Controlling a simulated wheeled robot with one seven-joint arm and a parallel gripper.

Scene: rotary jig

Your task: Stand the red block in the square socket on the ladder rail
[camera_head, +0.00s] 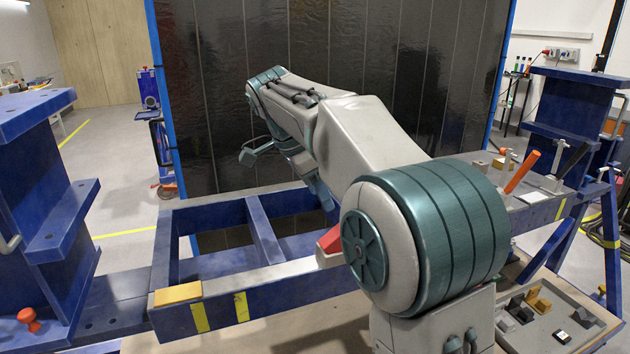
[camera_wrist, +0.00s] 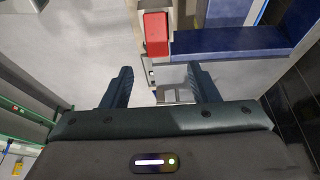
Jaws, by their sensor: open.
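The red block (camera_head: 330,239) shows in the head view on or above the near rail of the blue ladder frame (camera_head: 280,277), partly hidden by my arm. In the wrist view the red block (camera_wrist: 157,34) is beside the blue rail (camera_wrist: 225,40), ahead of my fingertips and apart from them. My gripper (camera_wrist: 160,78) is open, with nothing visible held between its fingers. A small grey metal piece (camera_wrist: 178,95) shows near the right finger. I cannot clearly make out the square socket, nor whether the block sits in it.
A yellow block (camera_head: 178,293) lies on the frame's near left corner. A tray (camera_head: 592,313) with several dark and yellow pieces is at lower right. Orange-handled and black-handled clamps (camera_head: 522,172) stand at the right. Blue posts (camera_head: 40,200) rise at the left.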

